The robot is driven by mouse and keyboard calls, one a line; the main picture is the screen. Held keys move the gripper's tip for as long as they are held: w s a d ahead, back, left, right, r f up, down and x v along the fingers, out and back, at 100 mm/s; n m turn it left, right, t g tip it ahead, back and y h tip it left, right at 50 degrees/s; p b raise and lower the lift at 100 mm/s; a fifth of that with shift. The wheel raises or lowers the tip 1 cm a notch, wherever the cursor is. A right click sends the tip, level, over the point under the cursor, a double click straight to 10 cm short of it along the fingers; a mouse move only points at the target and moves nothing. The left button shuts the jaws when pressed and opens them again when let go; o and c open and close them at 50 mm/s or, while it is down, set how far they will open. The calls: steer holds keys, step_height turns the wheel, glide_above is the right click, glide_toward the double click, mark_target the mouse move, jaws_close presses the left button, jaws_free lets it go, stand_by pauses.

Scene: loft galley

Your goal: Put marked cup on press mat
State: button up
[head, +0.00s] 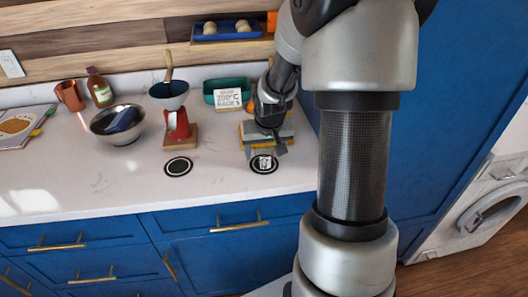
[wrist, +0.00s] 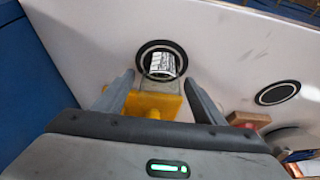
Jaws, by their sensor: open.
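The marked cup (head: 265,161) is small and silvery, with a black-and-white pattern. It rests on the right-hand round black mat (head: 254,169) near the counter's front edge. In the wrist view the cup (wrist: 162,64) is inside the ringed mat (wrist: 143,50), just beyond my fingertips. My gripper (wrist: 157,84) is open, its two fingers apart and not closed on the cup. In the head view my gripper (head: 276,147) is behind the cup. A second, empty round mat (head: 178,166) lies to the left. Which mat is the press mat, I cannot tell.
A yellow-and-grey object (wrist: 155,104) shows below and between my fingers. A red stand with a blue funnel (head: 177,124) is left of my gripper. A teal bin with a sign (head: 227,97) stands behind. A metal bowl (head: 118,125) is farther left. The front-left counter is clear.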

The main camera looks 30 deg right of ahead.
steer(key=p+v, duration=0.1)
steer(key=v, duration=1)
steer(key=shift+s+r+p, duration=0.2)
steer(key=shift+p, duration=0.1)
steer(key=shift+a, duration=0.1)
